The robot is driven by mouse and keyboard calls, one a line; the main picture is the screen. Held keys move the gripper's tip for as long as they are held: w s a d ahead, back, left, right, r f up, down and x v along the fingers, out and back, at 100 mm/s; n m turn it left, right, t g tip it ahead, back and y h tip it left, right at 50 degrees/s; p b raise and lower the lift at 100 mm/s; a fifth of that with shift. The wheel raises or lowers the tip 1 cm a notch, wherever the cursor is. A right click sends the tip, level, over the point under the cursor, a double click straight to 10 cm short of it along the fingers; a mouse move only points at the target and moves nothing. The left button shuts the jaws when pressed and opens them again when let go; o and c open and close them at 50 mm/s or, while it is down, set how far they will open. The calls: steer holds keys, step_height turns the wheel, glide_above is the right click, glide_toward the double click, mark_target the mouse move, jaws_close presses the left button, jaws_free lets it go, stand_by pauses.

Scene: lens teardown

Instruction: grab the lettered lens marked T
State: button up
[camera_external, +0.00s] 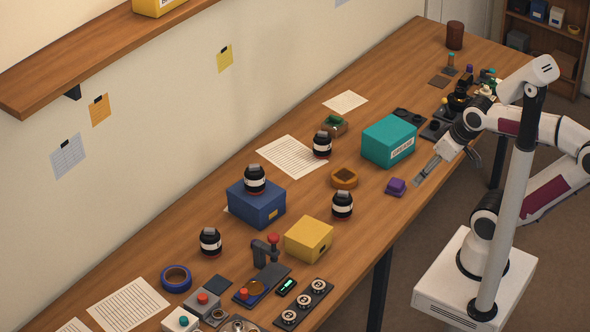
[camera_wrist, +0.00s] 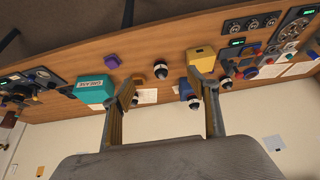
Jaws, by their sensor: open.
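Several black lenses with white bands stand upright on the workbench; I cannot read a letter on any of them. One lens (camera_external: 254,179) sits on top of the blue box (camera_external: 257,207). Another lens (camera_external: 322,144) stands by a sheet of paper, one lens (camera_external: 342,205) near the yellow box (camera_external: 309,239), and one lens (camera_external: 210,242) farther left. The wrist view also shows the lens near the yellow box (camera_wrist: 161,70) and the lens on the blue box (camera_wrist: 194,102). My gripper (camera_external: 428,171) is open and empty, at the bench's front edge right of the purple block; its fingers (camera_wrist: 163,84) are spread.
A teal box (camera_external: 389,141) and purple block (camera_external: 396,187) stand between my gripper and the lenses. A brown ring-shaped dish (camera_external: 344,178) lies near the middle. A lever device (camera_external: 265,250) and button boxes crowd the near end. Dark gear fills the far end.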

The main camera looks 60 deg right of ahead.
steer(key=shift+o, duration=0.6)
steer(key=shift+w, duration=0.1)
steer(key=w+d+f+n+t+h, duration=0.15)
steer(key=w+d+f, duration=0.25)
steer(key=w+d, duration=0.5)
steer(key=w+d+f+n+t+h, duration=0.15)
steer(key=w+d+f, duration=0.3)
steer(key=w, duration=0.75)
steer(key=w+f+n+y, duration=0.1)
steer(key=f+y, duration=0.1)
steer(key=f, duration=0.2)
steer(key=w+a+f+n+y, duration=0.1)
steer(key=f+n+y, duration=0.1)
steer(key=f, duration=0.2)
steer(key=w+a+f+n+t+y, duration=0.1)
steer(key=f+y, duration=0.1)
steer(key=f, duration=0.2)
steer(key=shift+w+a+f+y, duration=0.2)
steer(key=shift+w+f+y, duration=0.1)
steer(key=shift+f, duration=0.1)
steer(key=s+a+f+y, duration=0.2)
steer(key=a+y, duration=0.1)
steer(key=shift+f+n+t, duration=0.3)
steer(key=shift+f, duration=0.1)
steer(key=shift+s+a+f+t+y, duration=0.15)
steer(key=shift+s+a+t+y, duration=0.15)
steer(key=shift+s+a+y, duration=0.45)
steer(key=shift+w+a, duration=0.1)
